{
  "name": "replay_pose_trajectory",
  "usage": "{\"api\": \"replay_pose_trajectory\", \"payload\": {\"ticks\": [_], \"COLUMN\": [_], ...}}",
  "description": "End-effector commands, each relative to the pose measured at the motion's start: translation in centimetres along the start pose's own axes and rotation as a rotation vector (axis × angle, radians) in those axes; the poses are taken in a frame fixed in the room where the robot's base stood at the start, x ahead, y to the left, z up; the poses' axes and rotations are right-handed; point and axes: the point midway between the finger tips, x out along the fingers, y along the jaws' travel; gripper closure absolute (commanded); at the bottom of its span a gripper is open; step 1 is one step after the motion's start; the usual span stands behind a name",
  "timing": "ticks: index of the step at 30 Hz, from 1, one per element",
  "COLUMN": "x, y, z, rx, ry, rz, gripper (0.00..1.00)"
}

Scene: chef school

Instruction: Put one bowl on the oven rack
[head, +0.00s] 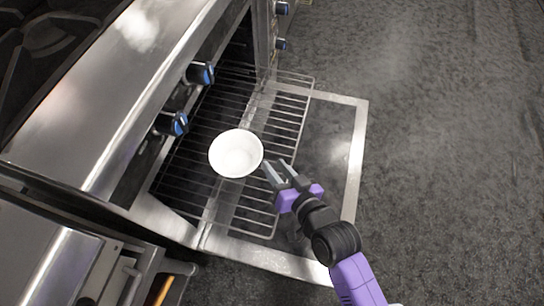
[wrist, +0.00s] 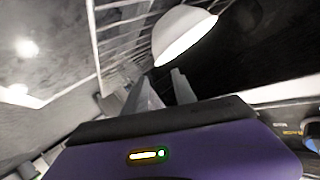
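A white bowl (head: 236,153) is at the oven rack (head: 290,104), open side up, near the rack's middle. It appears to rest on the wires. The rack is pulled partly out over the lowered oven door. My gripper (head: 277,170) is just right of and below the bowl in the head view, its two fingers apart and nothing between them. In the wrist view, the bowl (wrist: 186,33) lies beyond the fingertips of my open gripper (wrist: 161,82), with a small gap. The rack wires (wrist: 122,16) show behind the bowl.
The glass oven door (head: 352,160) hangs open beneath the rack. Control knobs (head: 201,73) stick out from the oven front. Another steel appliance (head: 45,255) stands at the lower left. The grey floor (head: 450,130) to the right is clear.

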Motion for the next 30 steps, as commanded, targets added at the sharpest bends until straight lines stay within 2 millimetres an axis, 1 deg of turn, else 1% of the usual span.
{"api": "replay_pose_trajectory", "payload": {"ticks": [3,10,11,14,17,19,22,23,24,26,27,29,30], "x": [-0.4,-0.6,-0.8,-2.7,-6.3,-9.6,-14.5,-16.0,-17.9,-20.7,-22.5,-25.1,-26.8], "y": [0.0,0.1,0.3,1.4,3.1,4.2,5.3,5.5,5.6,5.6,5.5,5.2,4.9], "z": [-0.1,0.1,0.1,0.8,1.7,2.2,2.5,2.5,2.5,2.2,2.0,1.6,1.3], "rx": [0.0,-0.001,-0.002,-0.013,-0.037,-0.06,-0.097,-0.109,-0.123,-0.145,-0.16,-0.183,-0.198], "ry": [0.001,0.001,0.002,0.01,0.031,0.05,0.078,0.085,0.095,0.11,0.119,0.129,0.137], "rz": [0.0,0.002,0.005,0.031,0.079,0.12,0.175,0.191,0.211,0.24,0.259,0.286,0.303], "gripper": [0.68,0.68,0.68,0.68,0.68,0.68,0.68,0.68,0.68,0.68,0.68,0.68,0.68]}}
